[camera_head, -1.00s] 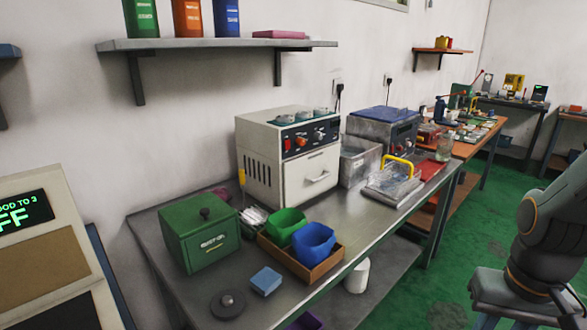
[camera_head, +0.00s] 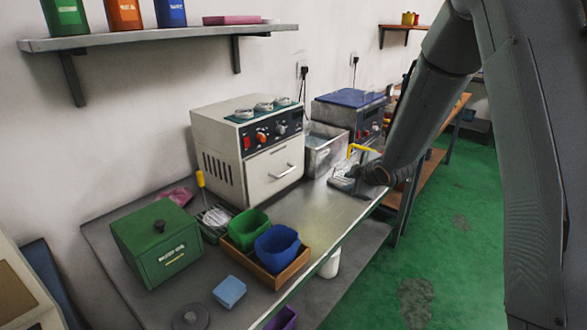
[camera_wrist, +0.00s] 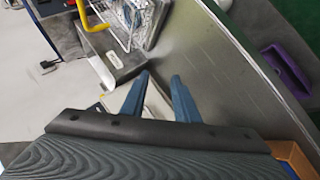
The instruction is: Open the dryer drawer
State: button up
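The dryer (camera_head: 222,150) is a cream box on the steel bench with red and orange knobs on its dark panel. In the head view my arm reaches down over the bench right of the dryer, and the fingertips are not clear there.
The wire basket with a yellow handle (camera_wrist: 91,22) is close to my gripper. A steel water bath (camera_head: 325,152) stands right of the dryer. A wooden tray (camera_head: 277,280) with green and blue bins sits in front of it. The bench (camera_head: 335,213) between is bare.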

jog(key=w+a+n+t+y+p, duration=0.1)
jog(key=w+a+n+y, duration=0.3)
jog(key=a+n, duration=0.15)
jog(key=n+g+y+p, duration=0.1)
jog(key=n+y+p, duration=0.1)
jog(key=n+y, duration=0.4)
send_near(288, 172)
jog(key=h, duration=0.1)
jog(key=r+p+x, duration=0.1)
jog(key=p+x, duration=0.1)
jog(key=x, duration=0.5)
jog(key=shift+w+a+f+n, duration=0.25)
jog(key=shift+a+n, duration=0.1)
jog(key=shift+n, duration=0.1)
jog(key=shift+s, duration=0.1)
grip_shut()
